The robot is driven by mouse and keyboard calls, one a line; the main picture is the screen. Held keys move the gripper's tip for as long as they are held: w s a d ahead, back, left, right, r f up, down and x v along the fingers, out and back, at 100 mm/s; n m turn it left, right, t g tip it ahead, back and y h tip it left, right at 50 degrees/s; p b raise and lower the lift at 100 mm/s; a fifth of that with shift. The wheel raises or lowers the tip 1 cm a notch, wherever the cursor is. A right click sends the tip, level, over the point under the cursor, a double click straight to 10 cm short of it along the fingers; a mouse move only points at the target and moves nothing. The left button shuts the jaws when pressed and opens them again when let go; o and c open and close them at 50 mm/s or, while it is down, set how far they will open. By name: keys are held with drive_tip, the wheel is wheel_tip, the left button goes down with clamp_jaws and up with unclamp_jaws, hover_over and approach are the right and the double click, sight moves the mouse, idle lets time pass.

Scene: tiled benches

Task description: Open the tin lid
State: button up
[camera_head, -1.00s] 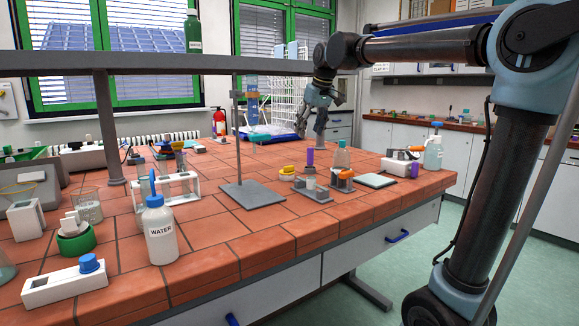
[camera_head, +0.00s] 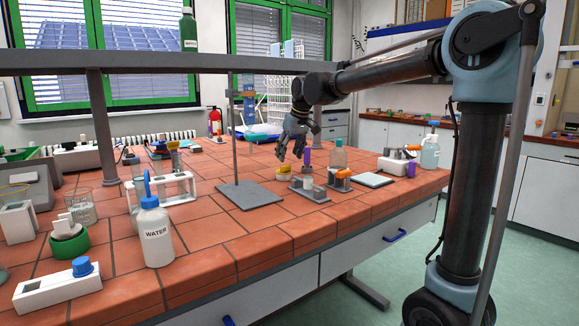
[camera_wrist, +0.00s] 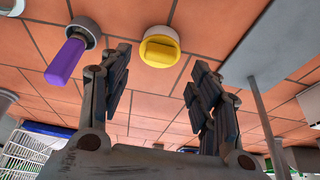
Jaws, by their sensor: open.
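A small round tin with a yellow lid (camera_head: 284,170) sits on the red tiled bench. The lid is on it. In the wrist view the yellow lid (camera_wrist: 161,50) shows at the top middle with a white rim around it. My gripper (camera_head: 291,156) is just above the tin in the head view, pointing down. In the wrist view my gripper (camera_wrist: 160,80) is open, its two dark fingers spread apart with nothing between them. The tin appears just beyond the fingertips, apart from them.
A purple-handled item (camera_wrist: 66,60) stands close beside the tin. A grey stand plate (camera_head: 250,195) with an upright rod is on the other side. A grey block with an orange piece (camera_head: 341,181) and a bottle (camera_head: 338,158) are nearby. An overhead shelf (camera_head: 180,67) crosses above the bench.

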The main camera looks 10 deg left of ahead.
sight(284, 168)
drive_tip(key=shift+x, duration=2.7)
